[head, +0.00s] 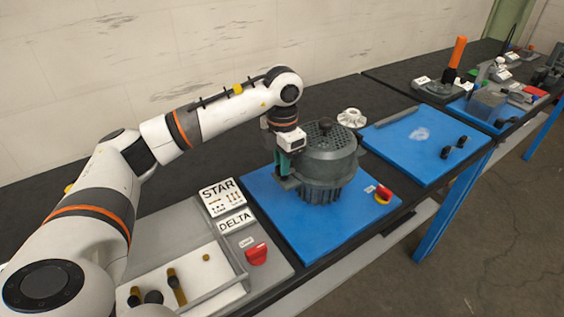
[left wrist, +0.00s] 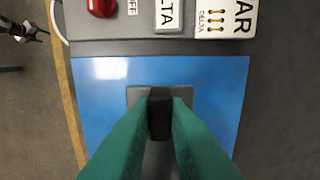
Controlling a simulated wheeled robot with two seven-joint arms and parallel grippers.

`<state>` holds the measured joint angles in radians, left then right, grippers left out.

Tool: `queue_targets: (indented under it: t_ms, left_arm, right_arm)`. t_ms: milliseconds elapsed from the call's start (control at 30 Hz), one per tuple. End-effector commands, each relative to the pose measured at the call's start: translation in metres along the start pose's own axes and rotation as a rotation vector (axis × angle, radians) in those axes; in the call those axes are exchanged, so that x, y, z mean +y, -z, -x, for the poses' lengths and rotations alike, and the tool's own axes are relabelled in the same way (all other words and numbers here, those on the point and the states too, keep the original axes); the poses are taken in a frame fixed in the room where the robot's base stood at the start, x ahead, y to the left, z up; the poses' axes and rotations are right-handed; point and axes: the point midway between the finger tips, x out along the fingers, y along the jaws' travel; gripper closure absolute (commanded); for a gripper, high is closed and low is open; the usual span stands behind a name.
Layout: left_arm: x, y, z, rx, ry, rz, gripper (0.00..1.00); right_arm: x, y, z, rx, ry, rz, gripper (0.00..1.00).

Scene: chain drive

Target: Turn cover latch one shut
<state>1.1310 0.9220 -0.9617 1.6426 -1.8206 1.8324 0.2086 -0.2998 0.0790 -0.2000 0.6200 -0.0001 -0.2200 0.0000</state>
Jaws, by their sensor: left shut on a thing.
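The dark grey-green machine (head: 327,165) with a perforated round cover and a black knob on top stands on a blue mat (head: 262,201). My left gripper (head: 284,174) points down at the left side of this machine. In the left wrist view its teal fingers (left wrist: 160,128) are shut on a dark upright block (left wrist: 160,105), which appears to be cover latch one. The fingers hide its sides, and no label on it shows. What seems to be my right gripper (left wrist: 36,34) shows small at the left wrist view's top left, its jaws unclear.
A grey panel with STAR (head: 217,192) and DELTA (head: 236,222) plates and a red knob (head: 256,254) lies left of the mat. A red button (head: 383,194) sits at the mat's right. A white finned part (head: 351,118) stands behind. Another blue mat (head: 400,139) lies farther right.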

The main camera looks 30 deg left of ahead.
Motion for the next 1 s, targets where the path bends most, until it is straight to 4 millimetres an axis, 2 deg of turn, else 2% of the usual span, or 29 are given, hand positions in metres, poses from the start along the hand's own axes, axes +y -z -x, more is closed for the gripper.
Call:
queue_targets:
  t_ms: [533, 567, 667, 1000]
  left_arm:
    - [-0.0012, 0.001, 0.003, 0.007, 0.003, 0.026, 1.0]
    - [-0.0012, 0.001, 0.003, 0.008, 0.003, 0.026, 0.81]
    - [-0.001, 0.0009, 0.0025, 0.006, 0.002, 0.025, 0.64]
    - [-0.0004, 0.0007, 0.0036, 0.004, 0.001, 0.022, 0.64]
  right_arm:
    - [-0.0002, 0.0003, 0.0001, 0.0, 0.0, 0.0, 0.42]
    - [-0.0002, 0.0003, 0.0001, 0.0, 0.0, 0.0, 0.42]
    - [-0.0003, 0.0003, 0.0, 0.0, 0.0, 0.0, 0.42]
    - [-0.0004, 0.0005, -0.0011, 0.0, 0.0, 0.0, 0.42]
